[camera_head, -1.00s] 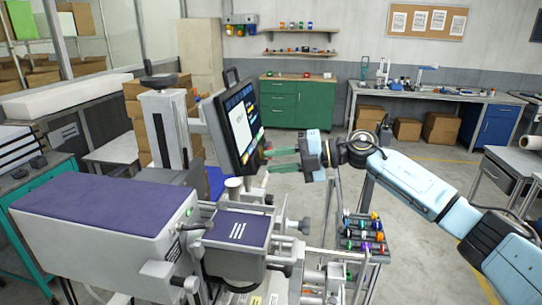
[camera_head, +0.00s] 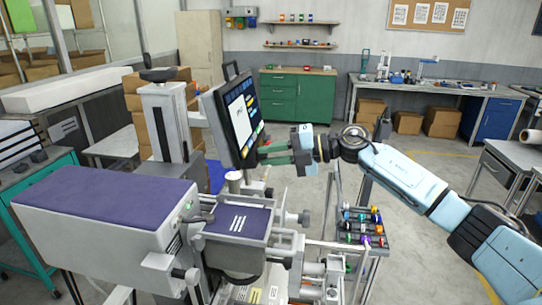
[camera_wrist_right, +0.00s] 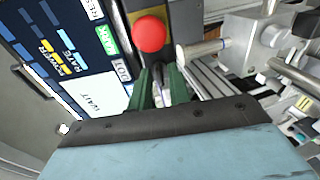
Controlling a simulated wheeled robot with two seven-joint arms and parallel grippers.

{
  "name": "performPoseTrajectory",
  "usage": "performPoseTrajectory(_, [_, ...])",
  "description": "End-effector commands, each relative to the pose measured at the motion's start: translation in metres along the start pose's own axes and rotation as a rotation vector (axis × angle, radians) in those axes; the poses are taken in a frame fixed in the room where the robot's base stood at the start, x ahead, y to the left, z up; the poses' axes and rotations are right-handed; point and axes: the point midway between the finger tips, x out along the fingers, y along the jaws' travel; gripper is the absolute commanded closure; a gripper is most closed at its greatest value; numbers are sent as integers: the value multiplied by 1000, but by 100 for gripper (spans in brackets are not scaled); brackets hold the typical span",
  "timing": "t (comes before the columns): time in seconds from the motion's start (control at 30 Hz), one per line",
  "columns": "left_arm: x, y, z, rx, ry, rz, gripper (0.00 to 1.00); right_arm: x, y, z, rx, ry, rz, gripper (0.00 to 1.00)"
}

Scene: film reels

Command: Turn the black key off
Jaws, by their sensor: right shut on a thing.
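My right gripper (camera_head: 263,155) reaches in from the right to the side edge of the tilted screen panel (camera_head: 243,122). In the right wrist view its green fingers (camera_wrist_right: 158,76) are close together, shut on the small black key (camera_wrist_right: 158,70). The key is mostly hidden between the fingertips, just below a red round button (camera_wrist_right: 150,34) on the panel's edge strip. The key's exact angle is hard to tell. In the head view the fingers hide the key. My left gripper is not in view.
A grey machine with a purple top (camera_head: 105,205) fills the lower left. Metal rods and clamps (camera_head: 305,265) stand below the gripper. A rack of coloured knobs (camera_head: 360,225) stands at the lower right. Open floor lies behind my right arm.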

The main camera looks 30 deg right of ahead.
Motion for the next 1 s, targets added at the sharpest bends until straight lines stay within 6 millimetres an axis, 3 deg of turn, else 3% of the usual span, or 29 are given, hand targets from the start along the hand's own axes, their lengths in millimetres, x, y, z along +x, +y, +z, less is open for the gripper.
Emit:
performPoseTrajectory(0.27, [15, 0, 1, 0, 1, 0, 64, 0, -2, 0, -152, -2, -8, 100])
performPoseTrajectory(1.0, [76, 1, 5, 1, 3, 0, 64, 0, -2, 0, -846, -1, -44, 100])
